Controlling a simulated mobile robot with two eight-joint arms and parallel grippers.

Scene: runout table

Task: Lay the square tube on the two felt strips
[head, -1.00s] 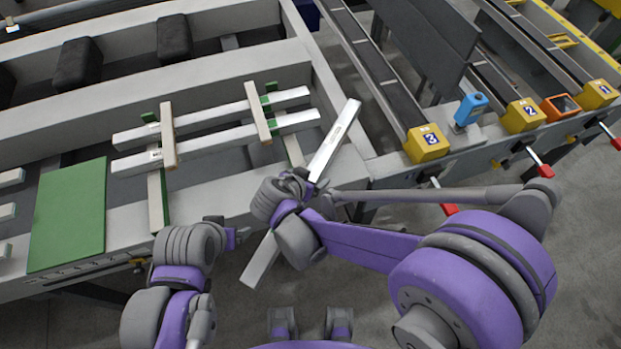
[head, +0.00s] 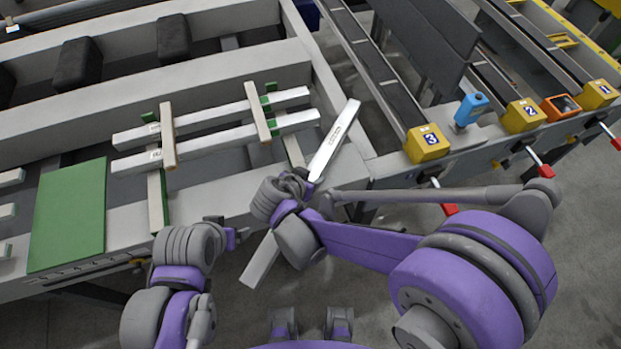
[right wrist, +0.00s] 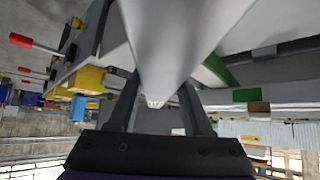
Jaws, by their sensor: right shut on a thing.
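My right gripper (head: 292,186) is shut on a pale square tube (head: 334,138). In the head view the tube slants from lower left to upper right, its far end over the table's right corner and its near end beyond the front edge. In the right wrist view the tube (right wrist: 178,45) runs away from the fingers (right wrist: 160,103). Two tan strips (head: 168,137) (head: 258,112) lie across two other pale tubes; green-edged bars (head: 157,190) (head: 292,150) lie beneath. I cannot tell which are felt. My left gripper (head: 232,238) is near the front edge, its fingers unclear.
The two resting tubes (head: 215,137) lie left of the held tube. A green panel (head: 70,215) is at the left. Yellow numbered blocks (head: 427,143) and a blue block (head: 471,108) stand at the right. Raised grey beams (head: 200,92) run behind.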

